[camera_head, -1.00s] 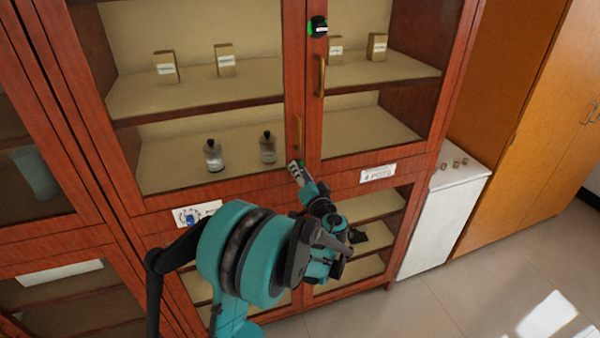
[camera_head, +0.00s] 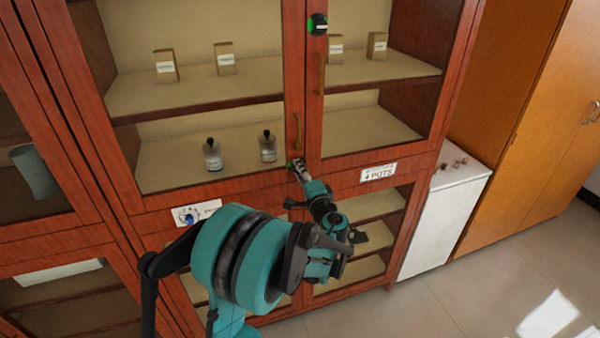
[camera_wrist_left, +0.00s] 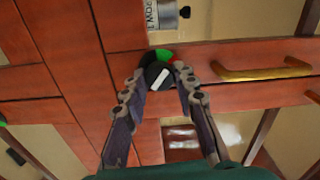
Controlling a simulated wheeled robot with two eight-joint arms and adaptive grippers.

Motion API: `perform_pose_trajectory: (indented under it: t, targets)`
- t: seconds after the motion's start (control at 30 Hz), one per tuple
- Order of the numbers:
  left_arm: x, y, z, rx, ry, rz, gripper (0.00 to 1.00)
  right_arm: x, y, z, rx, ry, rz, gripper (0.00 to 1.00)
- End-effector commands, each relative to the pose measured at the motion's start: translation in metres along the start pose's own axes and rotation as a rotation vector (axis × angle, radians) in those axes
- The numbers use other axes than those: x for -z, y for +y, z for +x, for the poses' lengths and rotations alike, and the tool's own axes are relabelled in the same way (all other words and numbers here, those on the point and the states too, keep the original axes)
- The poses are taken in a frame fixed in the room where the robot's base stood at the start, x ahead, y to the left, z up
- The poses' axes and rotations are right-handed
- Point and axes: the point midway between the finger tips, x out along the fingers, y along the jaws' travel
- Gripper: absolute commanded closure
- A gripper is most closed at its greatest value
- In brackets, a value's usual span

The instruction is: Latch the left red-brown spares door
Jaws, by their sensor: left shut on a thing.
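The left red-brown door (camera_head: 200,188) has glass and looks closed against the frame. A round dark latch knob (camera_wrist_left: 158,76) with a white bar sits at its lower right corner, over a disc with green and red parts. My left gripper (camera_head: 297,165) is at this corner, below the door's brass handle (camera_head: 297,133). In the left wrist view its fingers (camera_wrist_left: 160,86) are shut on the knob, one on each side. In the head view the fingers mostly hide the knob. My right gripper is not in view.
Behind the glass stand bottles (camera_head: 212,157) and small boxes (camera_head: 225,60). A second round knob (camera_head: 318,24) sits high on the right door, above its handle (camera_head: 319,76). A white cabinet (camera_head: 440,225) stands to the right, with clear floor (camera_head: 490,265) in front.

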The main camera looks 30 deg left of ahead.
Motion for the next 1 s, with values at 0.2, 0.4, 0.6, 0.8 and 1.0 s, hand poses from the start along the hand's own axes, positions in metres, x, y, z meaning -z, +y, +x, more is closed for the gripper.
perform_pose_trajectory:
  t: [0.2, 0.4, 0.6, 0.8, 1.0]
  targets:
    - [0.0000, 0.0012, -0.0001, -0.001, 0.000, 0.203, 1.00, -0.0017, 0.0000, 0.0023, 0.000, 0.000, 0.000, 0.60]
    - [-0.0001, 0.0014, -0.0001, -0.001, 0.000, 0.393, 1.00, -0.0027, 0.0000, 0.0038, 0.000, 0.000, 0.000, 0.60]
    - [-0.0003, 0.0016, -0.0001, -0.001, 0.000, 0.575, 1.00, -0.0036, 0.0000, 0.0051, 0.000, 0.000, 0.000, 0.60]
    - [-0.0005, 0.0018, -0.0001, -0.001, 0.000, 0.728, 1.00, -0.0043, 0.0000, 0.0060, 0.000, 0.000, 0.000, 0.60]
    - [-0.0006, 0.0018, -0.0001, -0.001, 0.000, 0.837, 1.00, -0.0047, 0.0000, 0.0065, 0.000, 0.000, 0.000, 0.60]
